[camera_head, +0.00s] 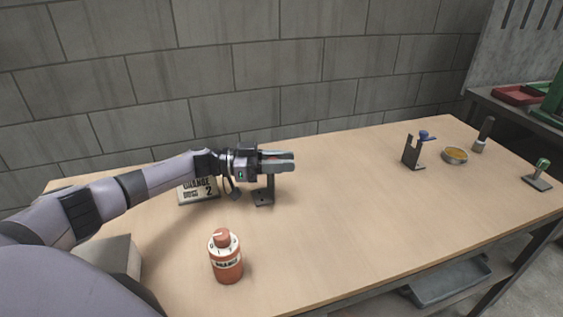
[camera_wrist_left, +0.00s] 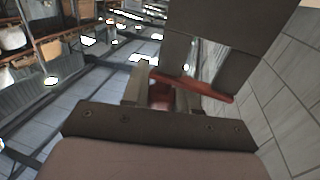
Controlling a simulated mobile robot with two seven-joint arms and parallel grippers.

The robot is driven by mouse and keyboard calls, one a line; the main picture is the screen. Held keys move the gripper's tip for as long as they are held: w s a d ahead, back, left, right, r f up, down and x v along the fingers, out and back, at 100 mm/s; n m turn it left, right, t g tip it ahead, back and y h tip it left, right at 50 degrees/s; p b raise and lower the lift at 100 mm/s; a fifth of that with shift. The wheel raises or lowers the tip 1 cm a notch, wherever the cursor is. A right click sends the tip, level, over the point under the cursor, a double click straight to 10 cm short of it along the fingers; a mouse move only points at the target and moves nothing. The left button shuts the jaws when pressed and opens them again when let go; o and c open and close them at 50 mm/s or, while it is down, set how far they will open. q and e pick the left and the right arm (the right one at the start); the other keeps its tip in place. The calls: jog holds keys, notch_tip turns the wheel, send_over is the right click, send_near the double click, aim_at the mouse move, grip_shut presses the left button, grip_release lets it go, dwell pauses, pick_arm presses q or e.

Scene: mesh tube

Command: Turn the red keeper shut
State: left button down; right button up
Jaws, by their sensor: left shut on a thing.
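My left gripper (camera_head: 292,161) is at a small dark stand (camera_head: 264,198) left of the table's middle. Its fingers are shut on the red keeper, which shows as a thin red strip (camera_head: 272,157) between them. The gripper hides most of the stand's top in the head view, so I cannot tell how far the keeper is turned. My right gripper is not in view.
Further right are a dark stand with a blue handle (camera_head: 412,152), a yellow-filled dish (camera_head: 455,156), and a green-handled tool (camera_head: 539,175). The table's middle is clear.

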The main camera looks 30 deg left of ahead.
pick_arm(q)
jog(key=c, duration=0.9)
grip_release()
jog(key=b+v, duration=0.1)
jog(key=v, duration=0.6)
jog(key=shift+s, duration=0.1)
